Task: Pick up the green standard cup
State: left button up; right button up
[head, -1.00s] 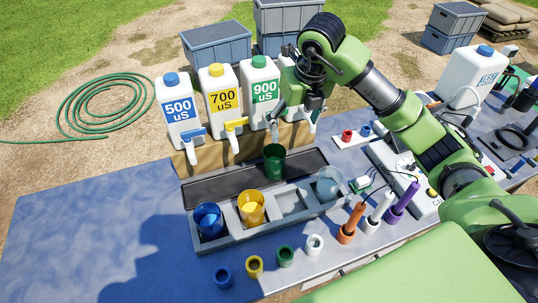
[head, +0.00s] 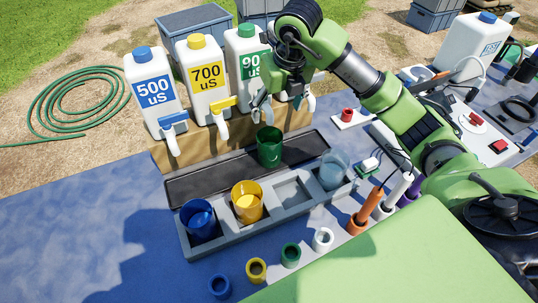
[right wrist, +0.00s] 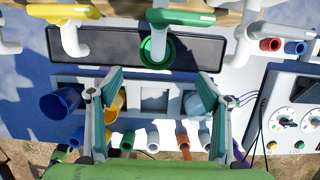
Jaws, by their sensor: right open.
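The green cup (head: 269,147) stands upright on the black drip tray, below the 900 uS bottle (head: 246,60). In the right wrist view the green cup (right wrist: 148,52) shows from above, under a green tap lever (right wrist: 180,16), with a white spout over its mouth. My right gripper (head: 279,103) is open and empty, above and behind the cup in the head view. In the right wrist view the spread fingers of my right gripper (right wrist: 160,82) point toward the tray, with the cup ahead between their lines, not touched. My left gripper is not in view.
A grey holder (head: 240,232) carries a blue cup (head: 199,219), a yellow cup (head: 247,201) and a clear cup (head: 333,170); one slot (head: 292,194) is empty. The black tray (head: 200,181) is clear left of the green cup. Bottles and spouts crowd the back.

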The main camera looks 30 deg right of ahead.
jog(key=f, duration=0.1)
jog(key=p, duration=0.2)
send_near(270, 137)
jog(key=f+p, duration=0.1)
jog(key=a+f+p, duration=0.1)
jog(key=f, duration=0.1)
jog(key=s+f+p, duration=0.1)
jog(key=shift+a+f, duration=0.3)
jog(key=shift+w+f, duration=0.25)
jog(key=shift+f, duration=0.4)
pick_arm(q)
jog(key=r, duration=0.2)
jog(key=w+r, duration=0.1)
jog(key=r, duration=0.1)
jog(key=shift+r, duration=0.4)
pick_arm(e)
jog(key=c, duration=1.8)
jog(key=shift+o, duration=0.2)
jog(key=shift+r, duration=0.1)
